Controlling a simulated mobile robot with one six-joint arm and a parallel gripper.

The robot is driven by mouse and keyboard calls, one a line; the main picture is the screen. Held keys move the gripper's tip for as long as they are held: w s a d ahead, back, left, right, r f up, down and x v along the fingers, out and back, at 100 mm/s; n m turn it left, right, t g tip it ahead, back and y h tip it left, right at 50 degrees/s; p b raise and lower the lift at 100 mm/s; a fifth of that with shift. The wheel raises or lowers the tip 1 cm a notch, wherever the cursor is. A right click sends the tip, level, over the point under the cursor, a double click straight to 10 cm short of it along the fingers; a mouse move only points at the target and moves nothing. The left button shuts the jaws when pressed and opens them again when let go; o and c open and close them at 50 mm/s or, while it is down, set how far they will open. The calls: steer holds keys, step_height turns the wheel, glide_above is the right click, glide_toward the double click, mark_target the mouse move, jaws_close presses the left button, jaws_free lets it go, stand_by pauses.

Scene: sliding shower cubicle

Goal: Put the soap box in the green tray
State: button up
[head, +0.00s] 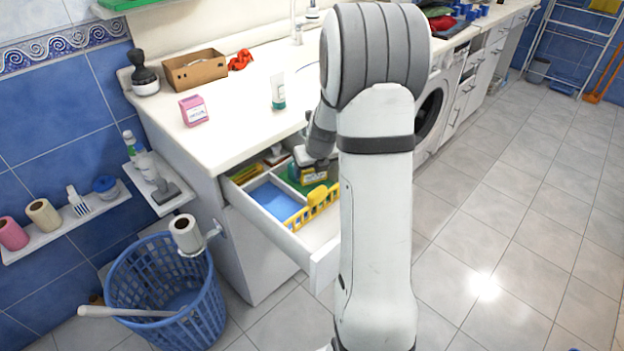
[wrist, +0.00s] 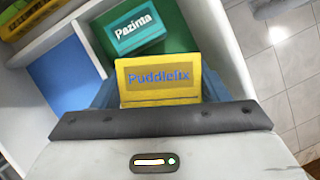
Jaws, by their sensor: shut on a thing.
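My gripper (wrist: 160,97) is shut on a yellow box lettered "Puddlefix" (wrist: 157,77), whose face fills the space between the fingers in the wrist view. The green tray (wrist: 183,45) lies behind and below it inside the open drawer. In the head view my gripper (head: 312,164) is low over the drawer (head: 322,258), and the held box is hard to make out there. I cannot tell whether the held box touches the tray floor.
A pink box (head: 194,110), a tube (head: 278,92) and a brown open box (head: 196,70) stand on the counter (head: 240,125). A blue laundry basket (head: 165,285) stands below left.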

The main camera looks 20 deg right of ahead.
mark_target(312, 177)
step_height(312, 177, down, 3)
steer(key=shift+f+b, duration=0.2)
steer(key=shift+b, duration=0.25)
steer(key=shift+r, duration=0.1)
steer(key=o, duration=0.8)
steer(key=shift+c, duration=0.2)
